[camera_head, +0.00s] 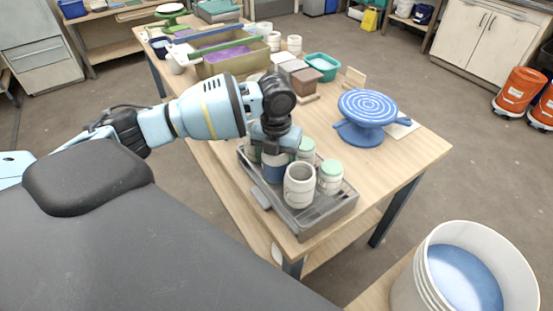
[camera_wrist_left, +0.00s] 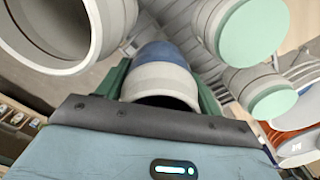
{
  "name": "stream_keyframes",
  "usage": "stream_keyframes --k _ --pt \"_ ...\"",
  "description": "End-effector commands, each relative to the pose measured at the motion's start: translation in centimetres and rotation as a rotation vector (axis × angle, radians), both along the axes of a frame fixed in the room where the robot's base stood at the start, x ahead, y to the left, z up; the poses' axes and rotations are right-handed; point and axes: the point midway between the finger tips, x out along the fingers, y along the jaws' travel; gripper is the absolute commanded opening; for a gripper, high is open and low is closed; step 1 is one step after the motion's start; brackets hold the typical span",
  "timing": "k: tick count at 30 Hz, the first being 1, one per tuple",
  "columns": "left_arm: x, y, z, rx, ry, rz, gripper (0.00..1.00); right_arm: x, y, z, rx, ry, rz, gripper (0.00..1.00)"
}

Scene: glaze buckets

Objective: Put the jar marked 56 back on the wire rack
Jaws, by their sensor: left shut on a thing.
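My left gripper (camera_head: 277,150) points down over a grey slatted rack (camera_head: 318,222) on the wooden table. It is shut on a jar with a blue band (camera_head: 273,170), which stands upright among other jars. In the left wrist view the held jar (camera_wrist_left: 162,82) shows a blue band and a pale body between the fingers. I cannot tell whether its base touches the rack. No number 56 is readable on any jar. My right gripper is not in view.
An open pale jar (camera_head: 299,187) and green-lidded jars (camera_head: 330,178) stand close around the held jar. A blue banding wheel (camera_head: 366,112) stands behind to the right. A white bucket of blue glaze (camera_head: 465,275) is at lower right. The table's right end is bare.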

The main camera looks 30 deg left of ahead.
Motion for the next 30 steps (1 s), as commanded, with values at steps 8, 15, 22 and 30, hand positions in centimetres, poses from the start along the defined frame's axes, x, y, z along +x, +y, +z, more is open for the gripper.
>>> stream_keyframes --k 8,15,22,30 --pt "0.07 -0.01 0.02 0.000 -0.003 0.000 0.29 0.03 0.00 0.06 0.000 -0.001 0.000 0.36" --pt "0.02 -0.01 -0.39 0.001 -0.002 0.000 0.76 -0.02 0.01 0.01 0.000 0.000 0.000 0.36" --pt "0.02 -0.01 -0.38 0.000 -0.001 0.000 0.88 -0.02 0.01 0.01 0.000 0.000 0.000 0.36" --pt "0.09 -0.03 0.53 -0.001 -0.004 0.000 0.88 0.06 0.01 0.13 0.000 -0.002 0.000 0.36"
